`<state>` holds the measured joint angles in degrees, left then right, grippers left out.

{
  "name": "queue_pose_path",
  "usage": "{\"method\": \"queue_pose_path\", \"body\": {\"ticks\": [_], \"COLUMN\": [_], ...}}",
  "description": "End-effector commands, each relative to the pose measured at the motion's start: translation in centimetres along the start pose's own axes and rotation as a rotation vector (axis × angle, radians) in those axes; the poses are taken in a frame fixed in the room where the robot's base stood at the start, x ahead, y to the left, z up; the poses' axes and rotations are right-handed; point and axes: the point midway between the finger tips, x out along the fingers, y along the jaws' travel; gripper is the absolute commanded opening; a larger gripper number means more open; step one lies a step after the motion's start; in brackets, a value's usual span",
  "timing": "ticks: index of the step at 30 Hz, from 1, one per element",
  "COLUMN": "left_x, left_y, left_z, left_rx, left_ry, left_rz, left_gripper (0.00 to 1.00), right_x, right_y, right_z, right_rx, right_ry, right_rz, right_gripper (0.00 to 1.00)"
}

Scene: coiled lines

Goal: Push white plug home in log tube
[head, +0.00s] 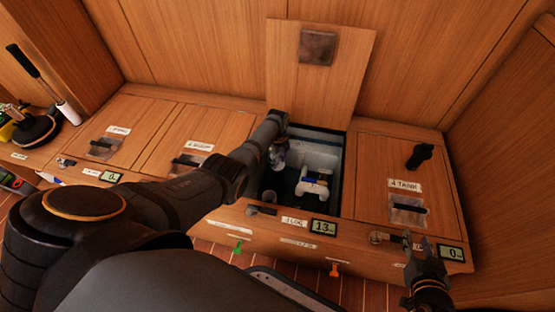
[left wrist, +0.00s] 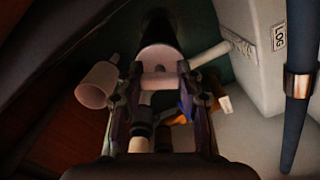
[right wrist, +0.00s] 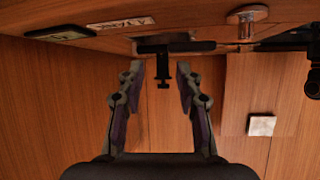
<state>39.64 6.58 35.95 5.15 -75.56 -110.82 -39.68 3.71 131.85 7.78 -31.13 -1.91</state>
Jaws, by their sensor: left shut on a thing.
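My left gripper (head: 277,158) reaches down into the open LOG locker. In the left wrist view its fingers (left wrist: 157,82) are shut on a pale, round piece with a crossbar (left wrist: 160,58), which looks like the white plug. The piece lines up with a dark round tube (left wrist: 160,28); I cannot tell how far it is seated. A white side branch (left wrist: 210,53) runs from there toward the locker wall. My right gripper (head: 425,265) is open and empty near the tank locker's front; in the right wrist view its fingers (right wrist: 160,80) stand apart below a black T-handle (right wrist: 164,62).
A white fitting with a blue band (head: 313,186) sits in the locker. A pale cup (left wrist: 97,85) is left of my left fingers, and a dark blue hose (left wrist: 299,90) is at right. The raised lid (head: 340,85) stands behind. The tank lid (head: 385,160) is shut.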

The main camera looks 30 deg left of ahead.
Motion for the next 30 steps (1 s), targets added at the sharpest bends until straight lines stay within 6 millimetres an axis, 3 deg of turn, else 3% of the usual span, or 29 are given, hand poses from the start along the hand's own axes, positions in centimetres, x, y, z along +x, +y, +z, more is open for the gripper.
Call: {"method": "queue_pose_path", "body": {"ticks": [30], "left_x": [0.31], "left_y": [0.05], "left_z": [0.04], "left_rx": [0.0], "left_ry": [-0.001], "left_rz": [0.001], "left_gripper": [0.0], "right_x": [0.1], "right_y": [0.01], "right_z": [0.15], "right_rx": [0.0], "right_ry": [0.001], "right_rz": [0.0], "right_gripper": [0.35]}}
